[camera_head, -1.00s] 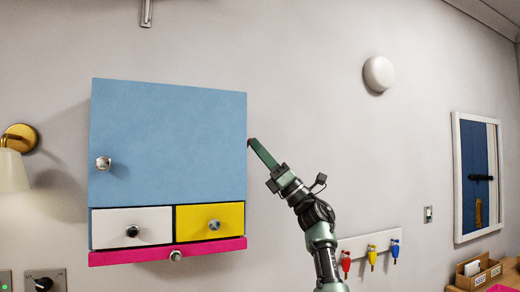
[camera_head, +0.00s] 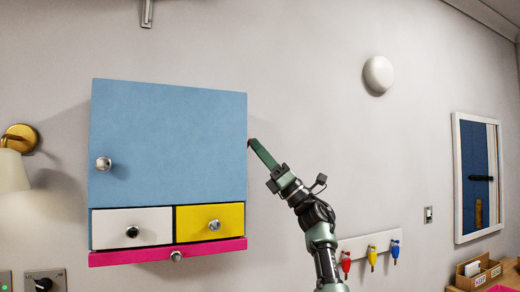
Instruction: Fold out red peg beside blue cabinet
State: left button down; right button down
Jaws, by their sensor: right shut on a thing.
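The blue cabinet (camera_head: 170,140) hangs on the wall at the left, its door closed. My right gripper (camera_head: 253,146) is at the cabinet's right edge, pointing up and left. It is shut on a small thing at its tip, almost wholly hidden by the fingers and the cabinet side. A faint reddish trace showed there earlier, so I take it for the red peg, but I cannot make out its shape or angle. My left gripper is not in view.
Under the blue door are a white drawer (camera_head: 153,226), a yellow drawer (camera_head: 203,232) and a pink drawer (camera_head: 140,257). A rack (camera_head: 360,244) with red, yellow and blue hanging items is on the wall, right of my arm. The wall between is bare.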

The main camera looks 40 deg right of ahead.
jog(key=shift+w+d+f, duration=0.15)
